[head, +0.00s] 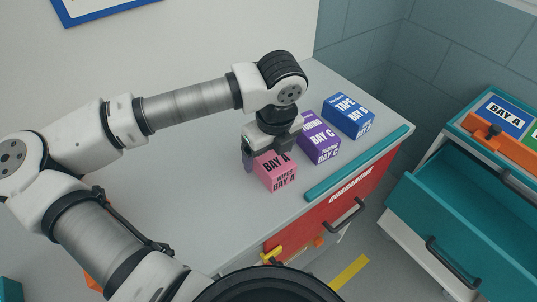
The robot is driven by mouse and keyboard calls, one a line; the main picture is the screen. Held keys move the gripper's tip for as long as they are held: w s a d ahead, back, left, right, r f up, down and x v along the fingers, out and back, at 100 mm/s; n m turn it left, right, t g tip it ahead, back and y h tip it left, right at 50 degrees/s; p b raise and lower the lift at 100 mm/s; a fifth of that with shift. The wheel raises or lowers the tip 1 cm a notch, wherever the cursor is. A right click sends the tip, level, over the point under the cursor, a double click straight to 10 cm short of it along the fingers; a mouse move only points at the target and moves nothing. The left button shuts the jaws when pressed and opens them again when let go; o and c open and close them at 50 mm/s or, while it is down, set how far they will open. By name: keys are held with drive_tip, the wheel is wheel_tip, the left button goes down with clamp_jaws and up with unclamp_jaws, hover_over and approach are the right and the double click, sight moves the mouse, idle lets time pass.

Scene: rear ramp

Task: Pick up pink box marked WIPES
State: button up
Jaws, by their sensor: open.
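The pink box marked WIPES and BAY A (280,178) stands on the grey countertop in the head view. My gripper (262,158) points down right over it. One dark finger shows at the box's left side, and the gripper body hides part of the box's top and back. My gripper is open around or just above the box. Whether the fingers touch it cannot be seen.
A purple box marked BAY C (320,140) stands close behind to the right, with a blue TAPE box (348,115) beyond it. A teal strip (355,165) edges the grey counter (225,220). An open teal drawer (455,225) is at the right. The counter's left part is clear.

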drive_tip(key=shift+w+f, duration=0.1)
drive_tip(key=shift+f, duration=0.8)
drive_tip(key=shift+c, duration=0.4)
drive_tip(key=c, duration=1.1)
drive_tip(key=shift+r, duration=0.1)
